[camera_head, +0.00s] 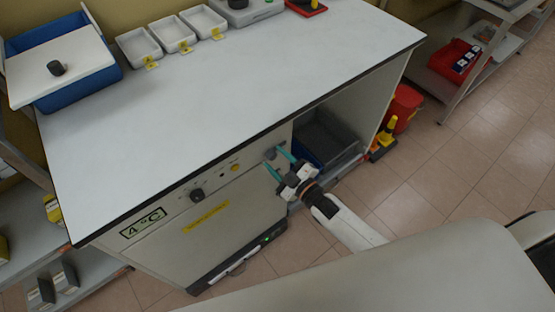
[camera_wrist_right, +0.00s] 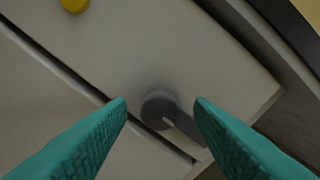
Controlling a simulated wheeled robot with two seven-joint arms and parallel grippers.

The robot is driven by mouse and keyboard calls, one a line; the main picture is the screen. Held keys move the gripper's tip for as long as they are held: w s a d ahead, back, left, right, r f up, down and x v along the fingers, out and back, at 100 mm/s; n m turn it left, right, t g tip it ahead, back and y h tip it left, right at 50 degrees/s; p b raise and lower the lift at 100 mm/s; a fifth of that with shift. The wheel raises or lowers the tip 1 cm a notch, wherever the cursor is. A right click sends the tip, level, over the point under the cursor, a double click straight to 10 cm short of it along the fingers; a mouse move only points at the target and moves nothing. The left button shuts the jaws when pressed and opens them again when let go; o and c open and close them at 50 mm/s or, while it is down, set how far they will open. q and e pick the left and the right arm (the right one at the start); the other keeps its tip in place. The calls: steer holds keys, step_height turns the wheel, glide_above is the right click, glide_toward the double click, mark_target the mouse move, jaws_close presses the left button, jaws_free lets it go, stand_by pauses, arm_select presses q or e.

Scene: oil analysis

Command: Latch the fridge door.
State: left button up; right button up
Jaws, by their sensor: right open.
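The fridge door (camera_head: 225,222) is the pale front panel under the bench, marked with a "4 °C" label (camera_head: 143,222) and a yellow strip. It appears closed, lying flush in the front. A grey latch (camera_head: 270,154) sits at the upper right of the fridge front. In the right wrist view the latch (camera_wrist_right: 160,108) has a round hub and a short lever pointing down and right. My right gripper (camera_head: 276,160) is open, its teal fingers on either side of the latch; I cannot tell whether they touch it. My left gripper is not in view.
A yellow button (camera_head: 235,167) and a dark knob (camera_head: 197,195) are on the panel left of the latch. An open bay with a dark crate (camera_head: 325,138) is to the right. A red bin (camera_head: 403,108) stands beyond the bench's right end.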

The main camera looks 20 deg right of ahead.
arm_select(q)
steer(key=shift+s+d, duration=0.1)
arm_select(e)
steer(key=shift+w, duration=0.15)
steer(key=shift+c, duration=0.6)
steer(key=c, duration=0.9)
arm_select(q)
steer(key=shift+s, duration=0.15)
arm_select(e)
steer(key=shift+m, duration=0.3)
steer(key=m, duration=0.3)
steer(key=shift+m, duration=0.3)
steer(key=m, duration=0.4)
steer(key=shift+m, duration=0.4)
steer(key=m, duration=0.4)
steer(key=shift+f+m+t, duration=0.15)
steer(key=shift+m+t, duration=0.15)
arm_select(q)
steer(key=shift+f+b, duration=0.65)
arm_select(e)
steer(key=shift+a+m+h, duration=0.1)
steer(key=shift+m+h, duration=0.2)
steer(key=shift+m, duration=2.1)
